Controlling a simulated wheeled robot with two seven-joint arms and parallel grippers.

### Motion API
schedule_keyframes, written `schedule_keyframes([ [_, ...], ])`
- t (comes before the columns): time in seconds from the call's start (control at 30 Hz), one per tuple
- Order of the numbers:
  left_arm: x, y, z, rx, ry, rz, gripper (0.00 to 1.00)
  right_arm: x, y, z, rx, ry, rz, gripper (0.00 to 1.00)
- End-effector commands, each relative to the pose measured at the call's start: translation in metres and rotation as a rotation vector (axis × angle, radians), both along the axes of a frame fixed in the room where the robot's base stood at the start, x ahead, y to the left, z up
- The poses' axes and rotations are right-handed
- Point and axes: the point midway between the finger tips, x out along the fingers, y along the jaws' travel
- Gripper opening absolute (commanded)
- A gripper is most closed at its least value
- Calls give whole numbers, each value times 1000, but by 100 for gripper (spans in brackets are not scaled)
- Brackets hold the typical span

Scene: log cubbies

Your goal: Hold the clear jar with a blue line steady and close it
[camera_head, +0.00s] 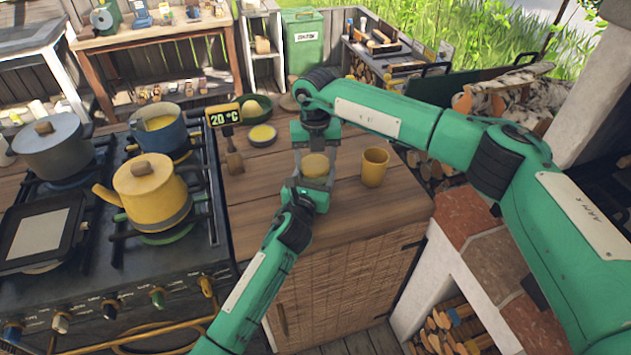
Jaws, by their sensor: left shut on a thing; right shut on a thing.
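The clear jar (316,180) stands on the wooden counter, mostly hidden between my two grippers; its blue line cannot be made out. A round yellowish piece (315,163), which looks like its lid, shows at the top of the jar. My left gripper (315,184) comes from the front and is shut on the jar's body. My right gripper (316,150) points down from above and is shut on the lid. I cannot tell whether the lid is fully seated.
A yellow cup (375,167) stands just right of the jar. The stove (110,255) with a yellow kettle (152,190) is left. The front counter is clear.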

Motion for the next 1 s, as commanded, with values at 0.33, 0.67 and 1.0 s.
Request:
schedule_keyframes([
  [0.33,0,0,-1,0,1,0,2,1,0,0,2,-1,-554,35],
  [0.67,0,0,-1,0,1,0,2,1,0,-1,1,-1,-1076,35],
  [1.0,0,0,-1,0,1,0,2,1,0,-1,1,-1,-1187,80],
])
